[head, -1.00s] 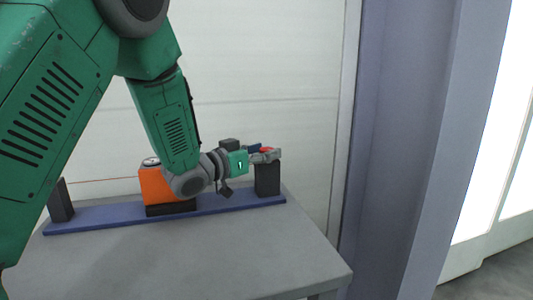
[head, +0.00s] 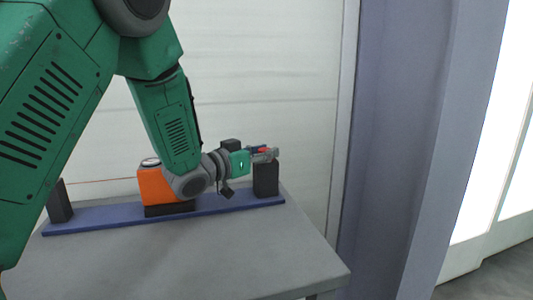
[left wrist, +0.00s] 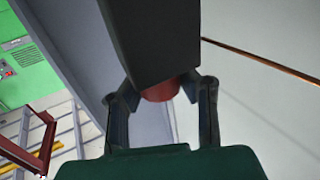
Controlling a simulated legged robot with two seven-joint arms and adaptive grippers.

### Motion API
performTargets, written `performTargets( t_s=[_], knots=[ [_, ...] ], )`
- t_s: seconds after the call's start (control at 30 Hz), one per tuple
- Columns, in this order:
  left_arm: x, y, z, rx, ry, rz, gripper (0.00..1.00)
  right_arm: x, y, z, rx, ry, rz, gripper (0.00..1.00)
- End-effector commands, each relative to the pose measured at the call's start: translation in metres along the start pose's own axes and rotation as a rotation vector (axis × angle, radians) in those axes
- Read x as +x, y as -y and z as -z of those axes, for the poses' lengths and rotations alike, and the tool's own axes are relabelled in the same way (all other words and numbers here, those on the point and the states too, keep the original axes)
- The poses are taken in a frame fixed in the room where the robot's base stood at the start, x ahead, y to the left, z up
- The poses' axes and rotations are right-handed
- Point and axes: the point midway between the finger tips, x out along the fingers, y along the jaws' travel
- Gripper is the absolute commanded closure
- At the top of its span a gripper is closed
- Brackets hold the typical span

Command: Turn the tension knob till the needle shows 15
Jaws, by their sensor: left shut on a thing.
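The tension knob is a small red cylinder (left wrist: 160,91) on the black post's block in the left wrist view. My left gripper (left wrist: 162,84) has one finger on each side of it and is shut on it. In the head view the gripper (head: 268,153) is at the top of the black right-hand post (head: 266,179), with a bit of red between its fingers. The orange tension gauge (head: 154,186) stands left of my wrist, partly hidden by it. Its dial (head: 150,162) shows nearly edge-on, so the needle cannot be read. My right gripper is not in view.
A blue base rail (head: 95,218) carries the posts and gauge on a grey table (head: 190,255). A thin wire (head: 100,181) runs from the black left post (head: 60,200) toward the gauge. The table's front is clear. A grey-blue column (head: 395,150) stands right.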

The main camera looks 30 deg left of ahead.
Motion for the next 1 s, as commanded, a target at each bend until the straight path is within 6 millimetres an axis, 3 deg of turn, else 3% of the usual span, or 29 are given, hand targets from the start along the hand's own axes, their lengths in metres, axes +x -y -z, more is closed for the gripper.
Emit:
performTargets(
  t_s=[0.67, 0.7, 0.73, 1.0],
  knots=[
    [-0.0001, 0.0006, 0.0009, -0.001, -0.003, -0.001, 1.0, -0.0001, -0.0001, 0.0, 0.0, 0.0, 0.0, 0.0],
    [-0.0001, 0.0006, 0.0009, -0.001, -0.003, -0.001, 0.6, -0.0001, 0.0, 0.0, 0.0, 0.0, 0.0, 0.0],
    [-0.0001, 0.0006, 0.0009, 0.0, -0.003, -0.001, 0.49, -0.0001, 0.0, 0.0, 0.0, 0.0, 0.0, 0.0],
    [0.0001, 0.0004, 0.0002, 0.0, -0.001, -0.001, 0.48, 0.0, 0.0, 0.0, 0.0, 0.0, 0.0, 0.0]
  ],
)
